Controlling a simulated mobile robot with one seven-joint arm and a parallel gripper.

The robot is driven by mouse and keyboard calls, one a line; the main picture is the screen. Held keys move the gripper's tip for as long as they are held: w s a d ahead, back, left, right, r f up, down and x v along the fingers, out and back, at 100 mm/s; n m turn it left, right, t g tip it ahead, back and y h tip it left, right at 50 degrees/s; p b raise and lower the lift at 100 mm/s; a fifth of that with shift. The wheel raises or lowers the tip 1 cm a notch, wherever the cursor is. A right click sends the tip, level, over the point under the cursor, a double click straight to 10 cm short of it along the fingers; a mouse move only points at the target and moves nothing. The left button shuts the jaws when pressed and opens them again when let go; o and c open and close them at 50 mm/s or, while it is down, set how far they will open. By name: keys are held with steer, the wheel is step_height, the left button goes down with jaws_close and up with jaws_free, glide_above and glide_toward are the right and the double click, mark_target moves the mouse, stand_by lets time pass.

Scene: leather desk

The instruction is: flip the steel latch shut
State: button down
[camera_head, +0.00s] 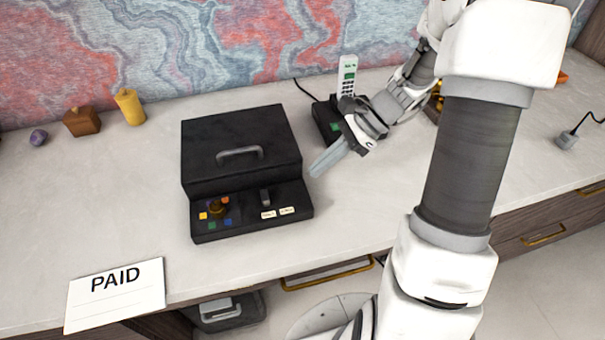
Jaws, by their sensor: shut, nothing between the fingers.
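A black box (240,140) stands on the desk, with a grey handle (239,153) on its sloped top. Its lower front panel has a small grey lever (265,197), likely the steel latch, standing up from the panel; its exact position is too small to tell. Two pale labels (278,213) are beside it. A brass knob (217,208) with coloured squares around it is on the panel's left. My gripper (314,173) is shut and empty, just right of the box, its fingertips pointing down-left. It looks apart from the lever.
A cordless phone (347,75) on a dark base stands behind my gripper. A PAID card (115,294) lies at the front left. A yellow bottle (129,107), a brown block (82,121) and a purple stone (39,138) are at the back left.

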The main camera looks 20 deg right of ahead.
steer(key=shift+v, duration=1.5)
steer(key=s+a+r+n+t+h+p, duration=0.1)
steer(key=s+r+n+t+h+p, duration=0.1)
steer(key=r+n, duration=0.4)
steer(key=s+a+r+n+t+h+p, duration=0.1)
steer(key=s+r+n+h+p, duration=0.3)
steer(key=r, duration=0.7)
steer(key=s+a+r+n+t+h+p, duration=0.2)
steer(key=s+r+n+h+p, duration=0.1)
steer(key=s+r+n, duration=0.5)
steer(key=shift+s+a+t+p, duration=0.2)
steer(key=shift+a+t+p, duration=0.15)
steer(key=shift+p, duration=0.4)
steer(key=shift+a+r, duration=0.1)
